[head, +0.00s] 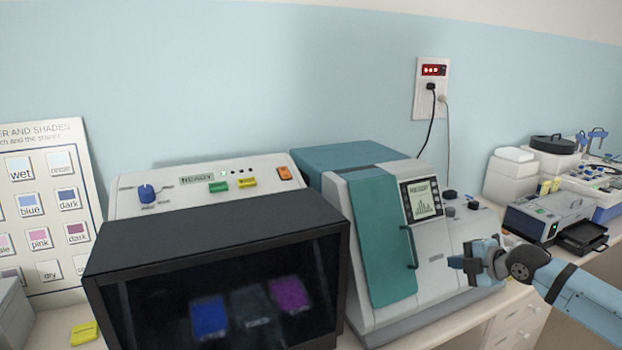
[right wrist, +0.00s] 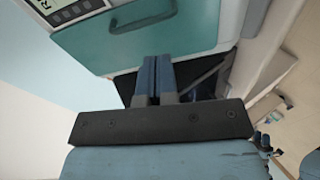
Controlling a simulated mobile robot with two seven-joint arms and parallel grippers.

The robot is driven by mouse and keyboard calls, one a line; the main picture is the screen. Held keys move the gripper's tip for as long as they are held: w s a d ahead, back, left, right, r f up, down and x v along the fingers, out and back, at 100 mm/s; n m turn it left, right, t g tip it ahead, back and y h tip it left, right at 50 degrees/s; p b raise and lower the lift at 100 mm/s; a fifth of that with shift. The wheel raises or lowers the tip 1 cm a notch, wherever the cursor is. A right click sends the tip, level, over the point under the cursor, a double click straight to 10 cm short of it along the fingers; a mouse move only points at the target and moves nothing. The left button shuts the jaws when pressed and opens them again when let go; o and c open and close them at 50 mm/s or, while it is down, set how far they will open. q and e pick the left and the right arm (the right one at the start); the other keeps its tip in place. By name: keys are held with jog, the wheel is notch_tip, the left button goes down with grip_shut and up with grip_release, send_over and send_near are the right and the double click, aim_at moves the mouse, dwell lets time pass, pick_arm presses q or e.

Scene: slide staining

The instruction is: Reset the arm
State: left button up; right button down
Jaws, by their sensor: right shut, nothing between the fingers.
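My right gripper (head: 456,262) comes in from the right in the head view, in front of the right side of the teal and white machine (head: 450,242). In the right wrist view the two blue fingers (right wrist: 154,78) are together with nothing between them. The machine's teal door (right wrist: 150,38) with its dark handle lies beyond the fingertips there. I cannot tell whether the fingertips touch the machine. My left gripper is not in either view.
A black box with a dark glass front (head: 220,290) stands left of the machine, before a control panel (head: 215,185). A shade chart (head: 45,205) leans at the far left. A yellow block (head: 84,333) lies on the bench. Grey devices (head: 548,215) stand at the right.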

jog(key=s+a+f+m+y, duration=0.1)
jog(key=s+a+f+m, duration=0.2)
jog(key=s+a+f, duration=0.6)
jog(key=s+a+f+m, duration=0.4)
jog(key=s+a+f, duration=0.15)
jog(key=f, duration=0.45)
jog(key=s+a+f+m+h, duration=0.1)
jog(key=s+f+m, duration=0.4)
jog(key=s, duration=0.6)
jog(key=s+a+f+m+h, duration=0.2)
jog(key=s+f+m, duration=0.4)
jog(key=s, duration=0.6)
jog(key=shift+a+f+m+h, duration=0.25)
jog(key=shift+a+m+h, duration=0.05)
